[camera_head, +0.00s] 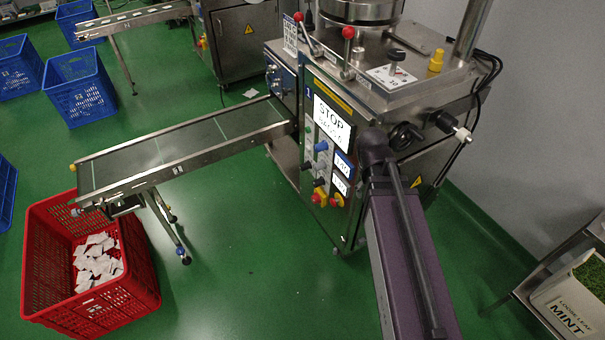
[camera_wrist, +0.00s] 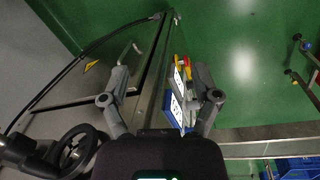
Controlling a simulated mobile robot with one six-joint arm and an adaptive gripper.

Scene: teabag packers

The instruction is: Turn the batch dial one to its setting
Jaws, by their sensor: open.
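The packing machine marked 1 has a front panel (camera_head: 327,125) with a white STOP display (camera_head: 332,122) and several small knobs, one of them blue (camera_head: 321,146). I cannot tell which of these is batch dial one. My gripper (camera_wrist: 162,78) is open and empty in the wrist view; in the head view my arm hides it. The panel's side-on displays (camera_wrist: 177,85) show between its fingers, beyond them, with no contact visible.
A black handwheel (camera_head: 405,136) sticks out of the machine's right side, close to my arm. A conveyor (camera_head: 185,145) runs left towards a red crate (camera_head: 90,295) holding teabags. Blue crates (camera_head: 78,85) stand far left. A MINT box (camera_head: 570,300) sits at right. Green floor is clear in front.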

